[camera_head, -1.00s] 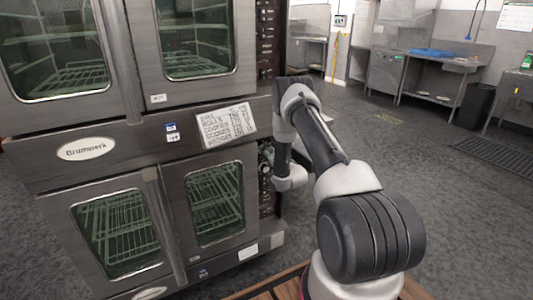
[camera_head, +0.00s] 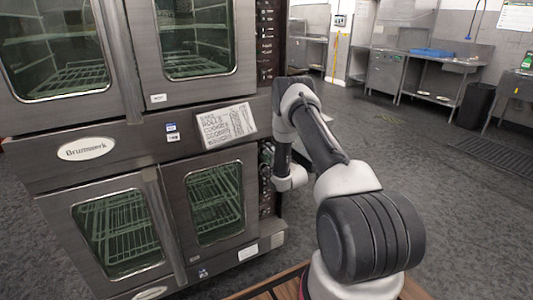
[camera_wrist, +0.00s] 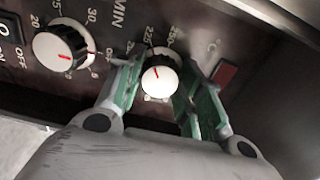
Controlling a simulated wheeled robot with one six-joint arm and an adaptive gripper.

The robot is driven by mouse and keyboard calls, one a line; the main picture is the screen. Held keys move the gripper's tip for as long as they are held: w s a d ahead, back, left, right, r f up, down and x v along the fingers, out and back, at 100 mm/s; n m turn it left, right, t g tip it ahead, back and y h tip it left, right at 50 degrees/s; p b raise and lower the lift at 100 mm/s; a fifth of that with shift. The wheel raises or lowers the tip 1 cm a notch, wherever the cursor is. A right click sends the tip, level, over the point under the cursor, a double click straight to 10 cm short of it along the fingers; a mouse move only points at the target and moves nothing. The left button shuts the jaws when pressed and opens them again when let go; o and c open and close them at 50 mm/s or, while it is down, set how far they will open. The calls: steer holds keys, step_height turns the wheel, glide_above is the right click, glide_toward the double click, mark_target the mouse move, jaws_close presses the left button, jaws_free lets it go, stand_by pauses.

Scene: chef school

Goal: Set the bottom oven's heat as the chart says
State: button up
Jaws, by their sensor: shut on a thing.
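The bottom oven (camera_head: 76,205) stands at the left with its doors shut and wire racks behind the glass. The chart (camera_head: 226,124) is a white handwritten sheet on the band above its right door; words like "ROLLS" and "COOKIES" show, but the figures are too small to read. In the wrist view, the heat knob (camera_wrist: 160,80) is white on a black base, with a red pointer line and a °C scale around it, partly hidden by my fingers. My gripper (camera_wrist: 163,92) is shut on this knob, a green-padded finger on each side.
A second knob (camera_wrist: 62,45), marked MIN, sits left of the heat knob, beside a black OFF switch (camera_wrist: 10,40). A dark red lamp (camera_wrist: 224,73) lies to the right. The top oven (camera_head: 190,40) is above. Steel counters (camera_head: 438,65) stand far back; the grey floor between is open.

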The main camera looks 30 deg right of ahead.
steer(key=o, duration=1)
steer(key=shift+w, duration=0.1)
steer(key=s, duration=1.2)
steer(key=shift+d, duration=0.15)
